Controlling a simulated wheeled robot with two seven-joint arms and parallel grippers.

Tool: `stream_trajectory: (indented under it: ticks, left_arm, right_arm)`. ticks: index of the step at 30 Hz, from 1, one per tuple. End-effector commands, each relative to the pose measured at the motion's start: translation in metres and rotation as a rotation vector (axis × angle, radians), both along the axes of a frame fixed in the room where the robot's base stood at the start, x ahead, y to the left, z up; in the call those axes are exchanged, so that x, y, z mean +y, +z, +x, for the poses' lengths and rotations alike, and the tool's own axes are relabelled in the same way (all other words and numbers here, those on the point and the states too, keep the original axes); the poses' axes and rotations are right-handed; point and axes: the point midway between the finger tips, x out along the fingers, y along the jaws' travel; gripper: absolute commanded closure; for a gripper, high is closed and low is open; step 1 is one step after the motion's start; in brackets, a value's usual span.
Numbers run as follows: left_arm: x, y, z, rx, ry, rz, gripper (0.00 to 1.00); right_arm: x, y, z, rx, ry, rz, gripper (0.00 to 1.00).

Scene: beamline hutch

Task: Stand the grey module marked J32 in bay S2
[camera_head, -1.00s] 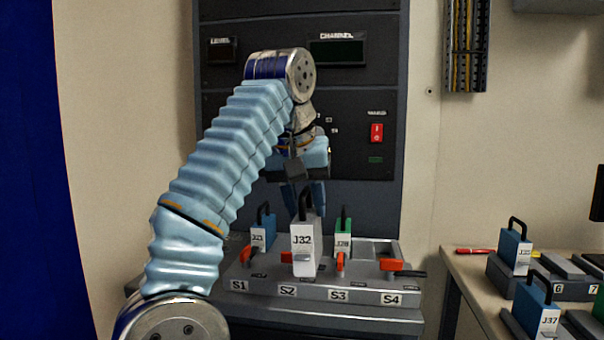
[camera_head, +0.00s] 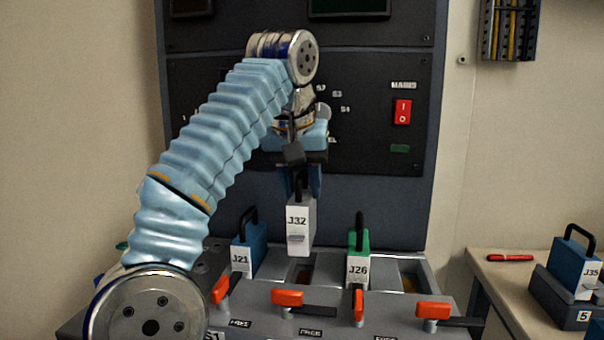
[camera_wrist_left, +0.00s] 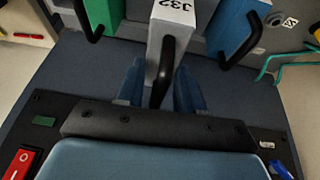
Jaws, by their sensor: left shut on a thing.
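The grey module J32 (camera_head: 299,232) hangs upright below my left gripper (camera_head: 303,183), which is shut on its black handle. In the left wrist view the module (camera_wrist_left: 172,38) and its handle show between the two blue fingers (camera_wrist_left: 160,88). The module's lower end is over or just in front of the second bay from the left (camera_head: 299,271), S2, whose opening partly shows behind it. I cannot tell the exact gap. The orange lever (camera_head: 287,298) before that bay is turned sideways. My right gripper is not in view.
Blue module J21 (camera_head: 248,250) stands in the bay to the left and green module J26 (camera_head: 358,258) in the bay to the right. The far-right bay (camera_head: 411,272) looks empty. Orange levers line the rack's front. A side table (camera_head: 506,274) holds blue module J35 (camera_head: 574,262).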

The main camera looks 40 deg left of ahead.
Motion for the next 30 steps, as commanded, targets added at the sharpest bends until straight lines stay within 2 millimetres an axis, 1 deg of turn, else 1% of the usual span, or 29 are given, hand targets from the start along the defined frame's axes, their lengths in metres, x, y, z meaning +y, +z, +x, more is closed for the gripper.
stream_trajectory:
  ticks: [9,12,15,21,30]
  left_arm:
    - [-0.001,-0.037,-0.002,0.002,0.002,0.001,1.00]
    - [-0.001,-0.048,-0.001,0.001,0.001,0.000,1.00]
    - [-0.001,-0.055,-0.001,0.000,0.001,0.000,1.00]
    - [-0.001,-0.060,-0.001,0.000,0.001,0.000,1.00]
    - [-0.002,-0.061,-0.001,0.000,0.001,0.000,1.00]
  right_arm:
    - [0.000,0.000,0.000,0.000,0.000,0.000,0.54]
    - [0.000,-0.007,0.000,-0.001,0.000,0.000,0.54]
    - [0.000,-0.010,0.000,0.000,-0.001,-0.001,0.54]
    - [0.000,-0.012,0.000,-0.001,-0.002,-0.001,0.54]
    - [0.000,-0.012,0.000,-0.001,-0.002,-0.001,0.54]
